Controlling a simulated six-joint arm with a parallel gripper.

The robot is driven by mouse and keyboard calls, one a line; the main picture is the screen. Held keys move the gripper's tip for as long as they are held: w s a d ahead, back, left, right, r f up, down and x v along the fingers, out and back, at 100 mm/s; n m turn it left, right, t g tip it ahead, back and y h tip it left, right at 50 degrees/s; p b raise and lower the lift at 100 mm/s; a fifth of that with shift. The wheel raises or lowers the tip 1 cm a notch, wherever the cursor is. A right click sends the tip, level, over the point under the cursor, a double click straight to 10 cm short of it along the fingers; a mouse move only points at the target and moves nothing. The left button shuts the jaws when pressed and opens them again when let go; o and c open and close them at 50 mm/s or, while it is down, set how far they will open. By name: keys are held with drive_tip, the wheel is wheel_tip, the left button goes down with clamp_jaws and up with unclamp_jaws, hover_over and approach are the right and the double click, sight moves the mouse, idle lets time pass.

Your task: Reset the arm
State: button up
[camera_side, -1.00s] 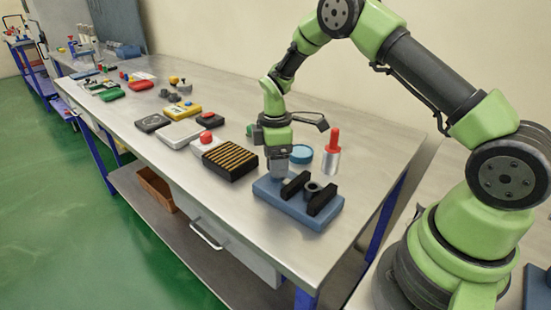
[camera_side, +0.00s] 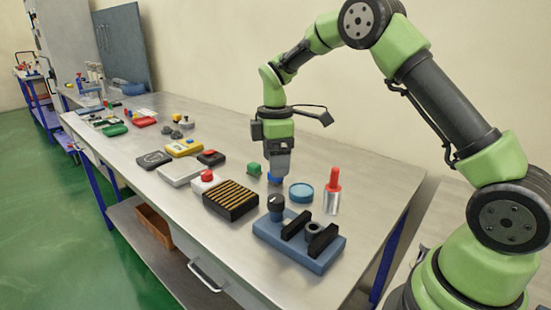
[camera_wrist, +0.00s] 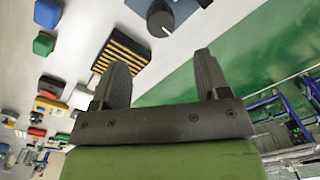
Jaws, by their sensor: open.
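My gripper (camera_side: 279,176) hangs in the air above the back part of the bench, behind the blue fixture. In the wrist view both dark fingers (camera_wrist: 162,58) stand wide apart with nothing between them. The blue fixture (camera_side: 322,262) carries two black blocks and a grey ring. A dark round-topped cylinder (camera_side: 276,207) stands upright at its left end, apart from my gripper. The cylinder (camera_wrist: 160,22) also shows at the top of the wrist view.
A slotted black and yellow block (camera_side: 230,200) lies left of the fixture. Several boxes and tools lie farther left. The bench's front strip is clear.

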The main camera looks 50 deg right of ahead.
drive_tip(key=s+a+r+m+t, duration=0.45)
drive_tip(key=s+r+m, duration=0.25)
drive_tip(key=s+r, duration=0.5)
drive_tip(key=s+a+r+m+t+y, duration=0.1)
drive_tip(key=s+m, duration=0.2)
drive_tip(key=s, duration=0.2)
drive_tip(key=s+a+r+m+t, duration=0.2)
drive_tip(key=s+m, duration=0.2)
drive_tip(key=s, duration=0.2)
drive_tip(key=shift+a+y, duration=0.25)
drive_tip(key=shift+y, duration=0.15)
